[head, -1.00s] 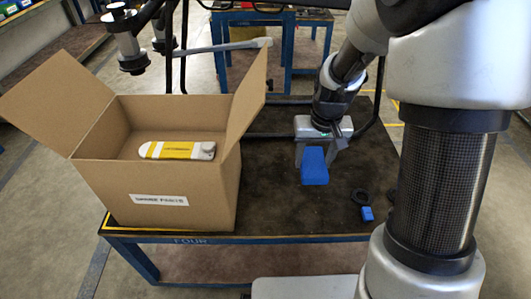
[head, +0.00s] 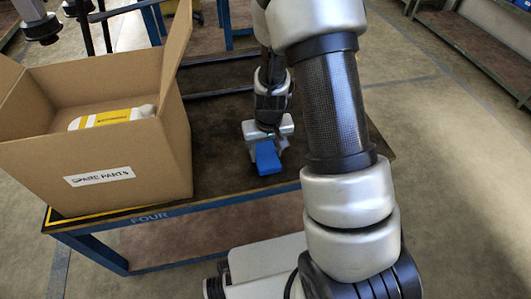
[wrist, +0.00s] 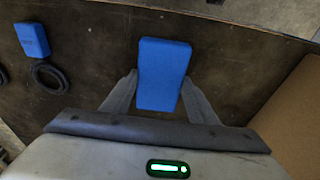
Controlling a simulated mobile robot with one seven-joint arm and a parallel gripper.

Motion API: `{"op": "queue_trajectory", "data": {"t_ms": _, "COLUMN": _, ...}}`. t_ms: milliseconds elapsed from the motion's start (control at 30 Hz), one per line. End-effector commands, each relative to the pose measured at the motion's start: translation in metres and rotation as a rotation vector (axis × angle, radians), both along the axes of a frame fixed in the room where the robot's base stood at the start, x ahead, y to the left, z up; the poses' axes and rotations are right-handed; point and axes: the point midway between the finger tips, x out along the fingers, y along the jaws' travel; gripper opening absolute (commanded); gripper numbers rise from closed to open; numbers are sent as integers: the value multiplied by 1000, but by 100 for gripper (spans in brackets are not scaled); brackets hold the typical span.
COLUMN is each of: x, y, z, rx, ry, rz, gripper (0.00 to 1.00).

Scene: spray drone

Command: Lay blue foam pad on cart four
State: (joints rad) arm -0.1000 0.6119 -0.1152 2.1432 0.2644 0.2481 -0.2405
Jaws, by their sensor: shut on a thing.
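A blue foam pad (head: 267,158) is between the fingers of my gripper (head: 266,143), over the dark top of cart four (head: 225,178). The cart's front rail reads "FOUR". In the wrist view the pad (wrist: 164,70) is a plain blue block, and both fingers (wrist: 160,95) close on the sides of its near end. The pad is low over the cart top; I cannot tell whether it touches it.
An open cardboard box (head: 110,170) labelled "SPARE PARTS" stands on the cart's left, with a yellow-and-white item (head: 112,117) inside. The wrist view shows a smaller blue block (wrist: 32,40) and a black ring (wrist: 48,75) on the top. Bare surface lies around the pad.

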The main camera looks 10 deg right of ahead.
Motion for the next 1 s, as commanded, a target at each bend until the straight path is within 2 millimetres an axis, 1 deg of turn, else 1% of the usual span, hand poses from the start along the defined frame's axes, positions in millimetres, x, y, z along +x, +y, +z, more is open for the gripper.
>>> {"op": "queue_trajectory", "data": {"t_ms": 233, "x": 1, "y": 0, "z": -1, "rx": 0, "ry": -2, "rz": 0, "gripper": 33}}
{"op": "queue_trajectory", "data": {"t_ms": 367, "x": 0, "y": 0, "z": -6, "rx": 0, "ry": -1, "rz": 0, "gripper": 33}}
{"op": "queue_trajectory", "data": {"t_ms": 400, "x": 0, "y": 0, "z": -4, "rx": 0, "ry": -1, "rz": 1, "gripper": 58}}
{"op": "queue_trajectory", "data": {"t_ms": 500, "x": 0, "y": 0, "z": -4, "rx": 0, "ry": -1, "rz": 1, "gripper": 72}}
{"op": "queue_trajectory", "data": {"t_ms": 800, "x": 0, "y": 0, "z": -2, "rx": 0, "ry": -1, "rz": 0, "gripper": 72}}
{"op": "queue_trajectory", "data": {"t_ms": 933, "x": -1, "y": 0, "z": 11, "rx": 0, "ry": -3, "rz": 2, "gripper": 72}}
{"op": "queue_trajectory", "data": {"t_ms": 1000, "x": -2, "y": 1, "z": 24, "rx": 1, "ry": -4, "rz": 3, "gripper": 72}}
